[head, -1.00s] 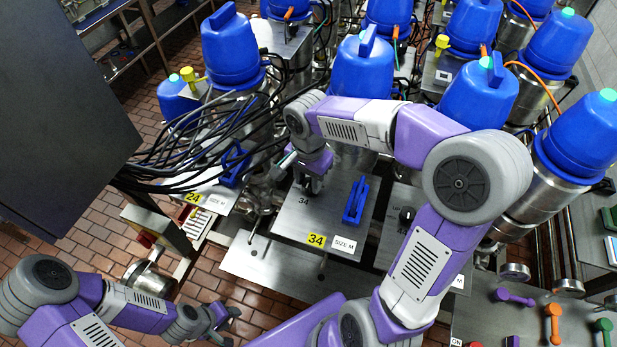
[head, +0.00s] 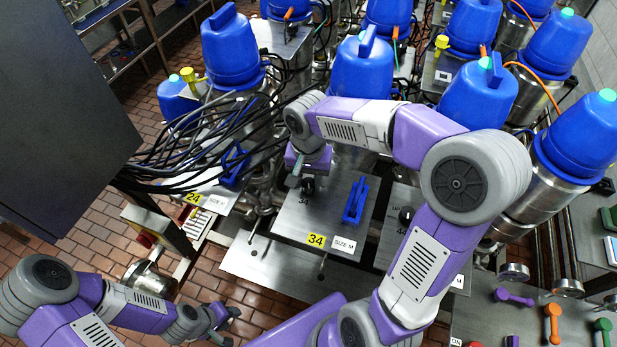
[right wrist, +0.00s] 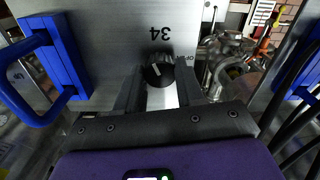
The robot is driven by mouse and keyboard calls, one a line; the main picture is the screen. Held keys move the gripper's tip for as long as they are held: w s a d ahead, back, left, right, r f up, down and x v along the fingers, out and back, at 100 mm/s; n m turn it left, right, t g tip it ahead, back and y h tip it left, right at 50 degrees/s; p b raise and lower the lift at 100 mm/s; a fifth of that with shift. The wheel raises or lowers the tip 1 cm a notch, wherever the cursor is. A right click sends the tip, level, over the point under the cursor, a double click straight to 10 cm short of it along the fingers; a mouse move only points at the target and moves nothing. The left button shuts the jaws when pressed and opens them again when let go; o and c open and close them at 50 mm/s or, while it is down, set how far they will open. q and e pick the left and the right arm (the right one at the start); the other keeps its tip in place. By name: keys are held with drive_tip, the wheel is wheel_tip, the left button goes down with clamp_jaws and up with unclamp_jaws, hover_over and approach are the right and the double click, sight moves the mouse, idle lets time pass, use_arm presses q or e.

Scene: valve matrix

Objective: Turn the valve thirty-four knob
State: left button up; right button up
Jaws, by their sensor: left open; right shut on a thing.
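The valve thirty-four panel (head: 325,215) is a grey metal plate with a yellow "34" label, a "SIZE M" label and a blue handle (head: 354,200). Its black knob (right wrist: 158,72) with a white pointer line is below the printed "34" in the right wrist view. My right gripper (right wrist: 159,88) is shut on this knob, one finger on each side. In the head view the right gripper (head: 307,182) points down at the panel's upper left, and its wrist hides part of the grip. My left gripper (head: 230,322) is open and empty at the lower left, away from the panel.
Black cables (head: 200,150) run close to the left of the panel. Blue valve heads (head: 360,70) stand behind it. A neighbouring panel with a black knob (head: 407,215) is to the right. A dark cabinet (head: 60,100) fills the upper left.

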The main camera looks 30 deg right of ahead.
sight(309, 183)
drive_tip(key=n, duration=0.5)
drive_tip(key=shift+p, duration=0.3)
idle(0.4)
drive_tip(key=o, duration=1)
drive_tip(key=shift+o, duration=0.2)
wheel_tip(309, 183, up, 8)
drive_tip(key=shift+f+p, duration=0.15)
drive_tip(key=shift+p, duration=0.15)
drive_tip(key=shift+f, duration=0.1)
